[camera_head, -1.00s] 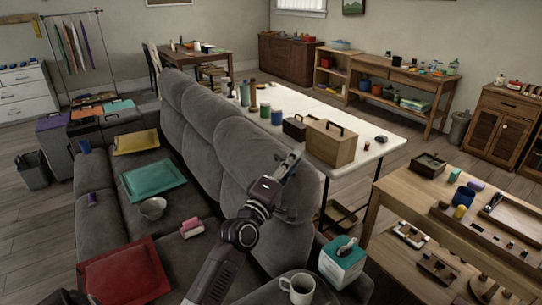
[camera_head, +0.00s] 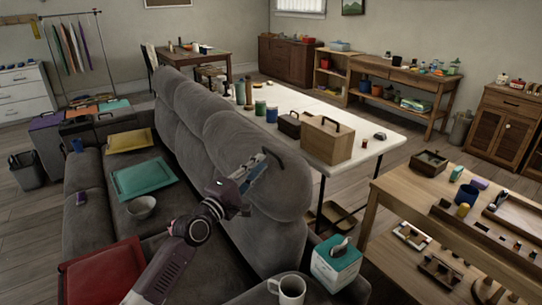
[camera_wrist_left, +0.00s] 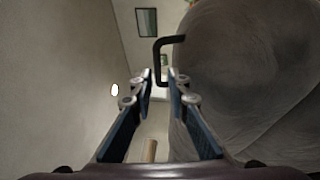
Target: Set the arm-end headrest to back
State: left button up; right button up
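The arm-end headrest (camera_head: 292,195) is the nearest rounded grey section atop the sofa back. A black bent handle (camera_head: 274,156) sticks out at its top. In the wrist view, the headrest (camera_wrist_left: 255,80) fills the right side and the handle (camera_wrist_left: 160,58) hooks out to its left. My left gripper (camera_head: 263,162) is at the handle, in front of the headrest. Its fingers (camera_wrist_left: 160,78) are apart, with the handle's lower end showing in the gap between the tips. I cannot tell whether they touch it. My right gripper is not in view.
A white table (camera_head: 375,150) with a wooden box (camera_head: 327,142) stands behind the sofa. A tissue box (camera_head: 336,262) and a white mug (camera_head: 290,289) are at the near sofa arm.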

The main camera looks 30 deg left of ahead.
aim_at(270, 152)
pick_arm(q)
jog(key=w, duration=0.4)
jog(key=w+r, duration=0.1)
jog(key=w, duration=0.1)
jog(key=shift+w+r, duration=0.1)
jog(key=shift+w, duration=0.25)
grip_shut()
jog(key=shift+p, duration=0.3)
